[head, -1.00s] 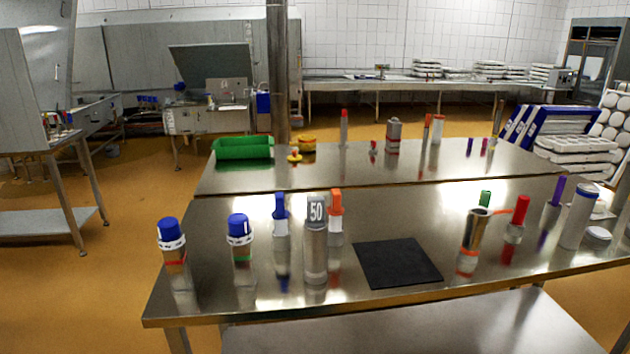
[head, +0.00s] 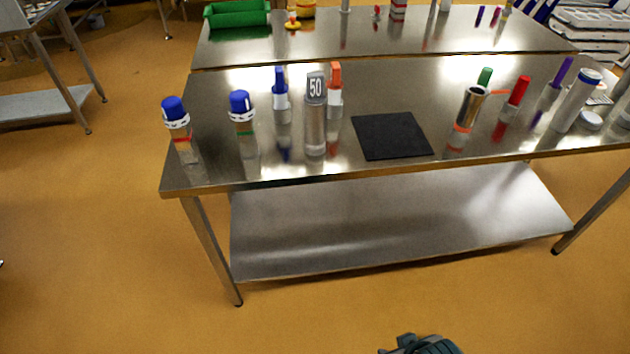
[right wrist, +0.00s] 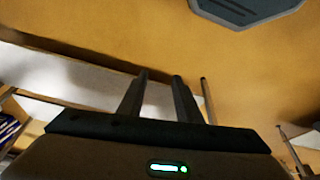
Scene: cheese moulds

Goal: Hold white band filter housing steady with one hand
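Two clear upright cylinders with blue caps and white bands stand at the left of the near steel table (head: 330,180). One has a red stripe (head: 176,118) and is at the left corner; the other has a green stripe (head: 241,110). I cannot tell which of these, if either, is the white band filter housing. My right gripper (right wrist: 160,76) shows in the right wrist view with its two fingers apart and nothing between them. It is away from all items on the table. My left gripper is not in view.
Also on the table are a clear cylinder marked 50 (head: 315,110), a blue-topped bottle (head: 281,97), an orange-topped bottle (head: 335,90), a black mat (head: 391,136), a metal cup (head: 469,106) and a white cylinder (head: 577,102). A green tray (head: 237,15) stands behind. The front floor is mostly clear.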

